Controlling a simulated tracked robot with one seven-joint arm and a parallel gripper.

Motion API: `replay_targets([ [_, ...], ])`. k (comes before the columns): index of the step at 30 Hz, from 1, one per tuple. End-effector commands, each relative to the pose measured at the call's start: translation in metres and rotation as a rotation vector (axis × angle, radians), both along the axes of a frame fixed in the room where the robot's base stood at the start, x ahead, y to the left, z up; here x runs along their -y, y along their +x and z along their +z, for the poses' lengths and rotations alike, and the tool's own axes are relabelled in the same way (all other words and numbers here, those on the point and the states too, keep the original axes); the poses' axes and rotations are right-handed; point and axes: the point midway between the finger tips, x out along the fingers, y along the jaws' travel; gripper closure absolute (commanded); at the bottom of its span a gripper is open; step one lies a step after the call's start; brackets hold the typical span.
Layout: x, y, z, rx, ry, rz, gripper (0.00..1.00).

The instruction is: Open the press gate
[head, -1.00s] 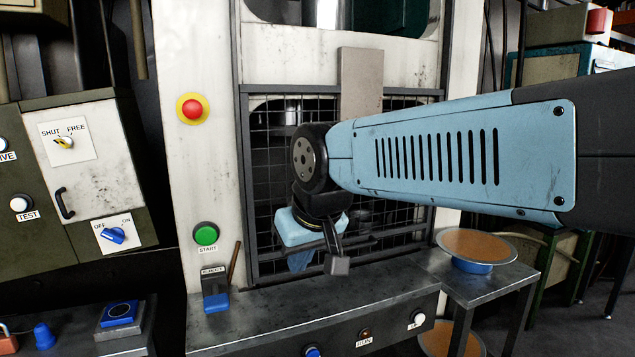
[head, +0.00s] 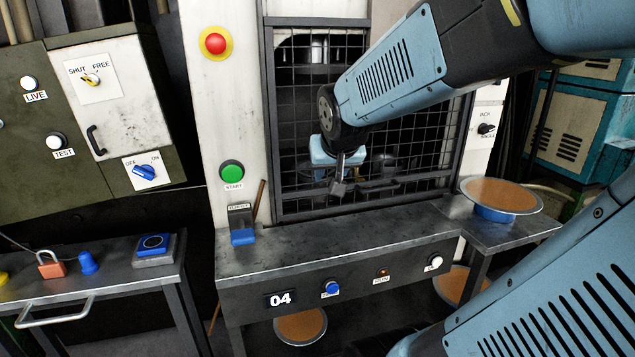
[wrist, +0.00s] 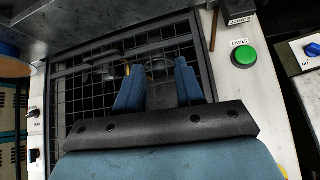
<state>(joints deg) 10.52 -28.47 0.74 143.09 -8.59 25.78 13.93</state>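The press gate (head: 430,130) is a dark-framed wire mesh panel. It is down, covering the press opening, with its lower edge close above the metal ledge. A dark horizontal bar (head: 405,184) crosses its lower part. My gripper (head: 334,178) is in front of the lower gate, left of the middle, and its fingers are partly hidden in the head view. In the wrist view my gripper (wrist: 158,80) shows two blue fingers, apart, with mesh visible between them. Nothing is seen held. Whether the fingers touch the gate or bar cannot be told.
The green START button (head: 232,172), red stop button (head: 215,43) and blue EJECT switch (head: 242,225) are left of the gate. A pan (head: 500,196) stands on the side shelf at right. A table with a padlock (head: 50,264) is at lower left.

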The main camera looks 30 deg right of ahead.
Motion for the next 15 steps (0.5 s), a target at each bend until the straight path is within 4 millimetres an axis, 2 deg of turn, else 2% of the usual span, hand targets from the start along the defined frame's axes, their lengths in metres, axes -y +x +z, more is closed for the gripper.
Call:
replay_targets([
  [1, 0.013, 0.013, -0.007, 0.019, 0.002, -0.034, 0.63],
  [6, 0.051, 0.054, -0.024, 0.125, 0.020, -0.126, 0.63],
  [15, 0.116, 0.108, -0.063, 0.311, 0.107, -0.234, 0.63],
])
